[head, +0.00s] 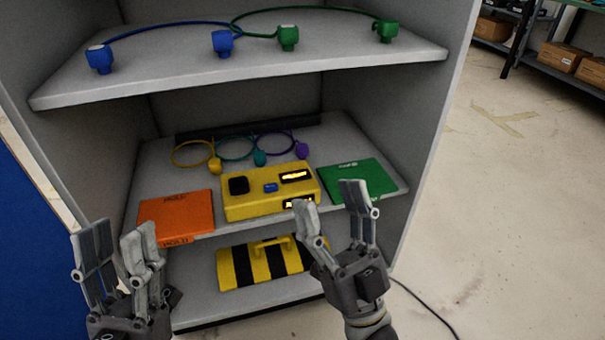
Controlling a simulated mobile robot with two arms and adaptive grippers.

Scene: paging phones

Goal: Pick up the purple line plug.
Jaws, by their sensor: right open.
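The purple line plug (301,178) stands on the middle shelf, behind the right part of a yellow phone box (262,207). Its purple cord (276,135) loops behind it. A teal plug (260,158) and a yellow plug (215,166) stand to its left with looped cords. My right gripper (335,205) is open and empty, in front of the shelf near the right end of the yellow box. My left gripper (115,250) stands at the lower left, outside the shelf, with its fingers apart and nothing visible between them.
An orange binder (176,215) lies left of the yellow box and a green one (352,180) lies right. The top shelf (180,66) holds blue and green plugs with cords. A black-striped yellow case (262,262) sits on the bottom shelf. Open floor lies right.

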